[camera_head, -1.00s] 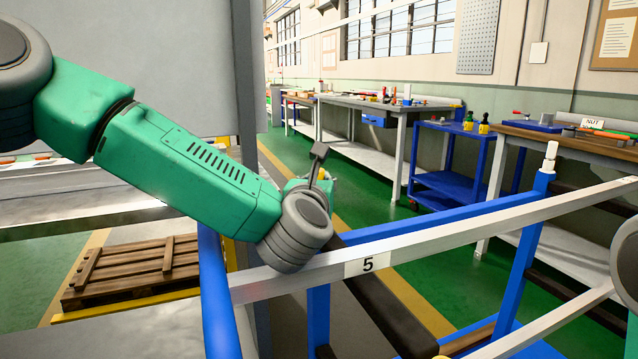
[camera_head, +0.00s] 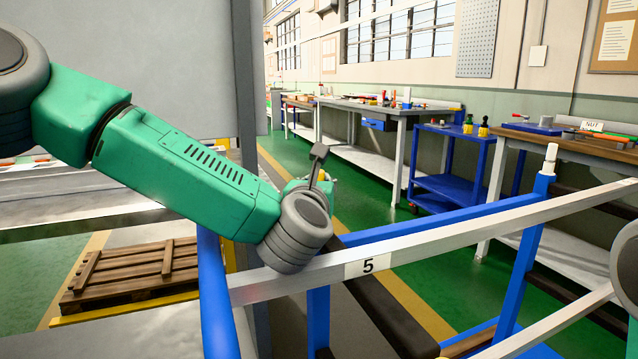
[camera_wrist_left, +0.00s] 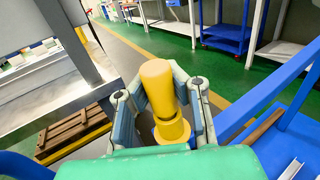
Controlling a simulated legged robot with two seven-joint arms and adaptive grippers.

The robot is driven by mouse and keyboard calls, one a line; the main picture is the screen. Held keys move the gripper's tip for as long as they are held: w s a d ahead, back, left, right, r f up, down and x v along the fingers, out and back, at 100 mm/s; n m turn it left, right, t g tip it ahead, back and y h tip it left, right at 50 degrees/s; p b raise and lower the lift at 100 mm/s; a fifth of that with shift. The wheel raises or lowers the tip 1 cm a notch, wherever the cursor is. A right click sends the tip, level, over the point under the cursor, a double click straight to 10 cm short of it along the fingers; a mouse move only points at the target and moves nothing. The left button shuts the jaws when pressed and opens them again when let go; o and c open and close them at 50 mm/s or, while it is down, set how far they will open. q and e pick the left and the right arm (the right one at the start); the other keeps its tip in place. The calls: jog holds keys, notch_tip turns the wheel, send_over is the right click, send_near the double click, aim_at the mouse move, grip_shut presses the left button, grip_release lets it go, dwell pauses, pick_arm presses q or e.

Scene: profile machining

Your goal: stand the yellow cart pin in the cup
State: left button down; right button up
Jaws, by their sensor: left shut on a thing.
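The yellow cart pin (camera_wrist_left: 158,88) stands nearly upright in the left wrist view, a thick cylinder with a wider yellow collar low down. My left gripper (camera_wrist_left: 162,100) is shut on it, with one grey finger on each side. In the head view my left gripper (camera_head: 322,184) is largely hidden behind my grey wrist, above the white rail marked 5. A white pin (camera_head: 551,157) stands on a blue corner post of the cart (camera_head: 528,234). I cannot clearly pick out the cup. My right gripper is out of view.
The white rail (camera_head: 440,245) and a blue rail cross close by my left wrist. A wooden pallet (camera_head: 135,272) lies at lower left. A blue trolley (camera_head: 447,165) and workbenches (camera_head: 385,108) line the far wall. Green floor is open between.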

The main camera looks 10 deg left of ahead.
pick_arm(q)
jog(key=c, duration=1.6)
grip_release()
jog(key=s, duration=0.7)
jog(key=shift+s+d, duration=0.2)
jog(key=shift+d, duration=0.05)
